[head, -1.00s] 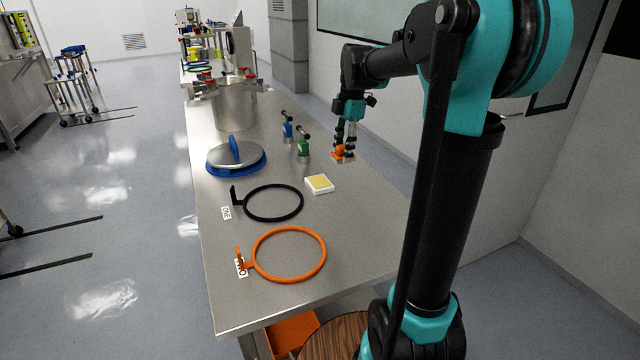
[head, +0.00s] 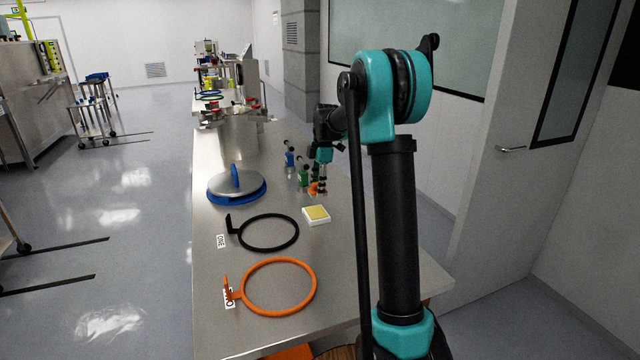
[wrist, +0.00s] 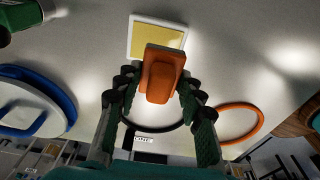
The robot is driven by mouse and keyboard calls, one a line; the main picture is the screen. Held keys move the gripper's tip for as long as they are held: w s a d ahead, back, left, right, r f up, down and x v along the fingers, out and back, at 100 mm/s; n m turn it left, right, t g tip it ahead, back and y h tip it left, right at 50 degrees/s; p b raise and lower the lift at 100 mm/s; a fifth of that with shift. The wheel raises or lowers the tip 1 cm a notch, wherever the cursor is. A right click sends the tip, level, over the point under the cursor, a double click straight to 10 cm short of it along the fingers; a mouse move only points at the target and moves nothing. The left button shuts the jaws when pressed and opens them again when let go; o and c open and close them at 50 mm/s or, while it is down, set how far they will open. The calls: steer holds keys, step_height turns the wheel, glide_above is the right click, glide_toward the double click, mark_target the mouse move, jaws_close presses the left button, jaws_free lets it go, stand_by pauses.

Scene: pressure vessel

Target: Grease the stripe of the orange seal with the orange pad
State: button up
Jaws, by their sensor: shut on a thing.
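The orange seal (head: 279,312) is a ring with a small tab, lying flat at the near end of the steel table. It also shows at the right of the wrist view (wrist: 239,122). Its stripe cannot be made out. My gripper (head: 318,186) is shut on the orange pad (head: 316,189), an orange block with a grip. In the wrist view the pad (wrist: 161,76) sits between both fingers and overlaps the edge of a white tray with a yellow surface. In the head view my gripper is beyond that tray (head: 305,220), well away from the orange seal.
A black ring seal (head: 242,244) lies between the tray and the orange seal. A blue-rimmed steel lid (head: 237,203) lies to the left, with a steel pot (head: 228,143) behind it. Blue (head: 290,157) and green (head: 303,177) handled tools stand close to my gripper.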

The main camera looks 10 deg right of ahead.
mark_target(315, 212)
steer(key=shift+w+a+f, duration=0.2)
steer(key=shift+w+f, duration=0.35)
steer(key=shift+f, duration=2.9)
steer(key=shift+s+f, duration=0.1)
steer(key=shift+f, duration=0.45)
steer(key=shift+r, duration=0.1)
steer(key=shift+r, duration=3.4)
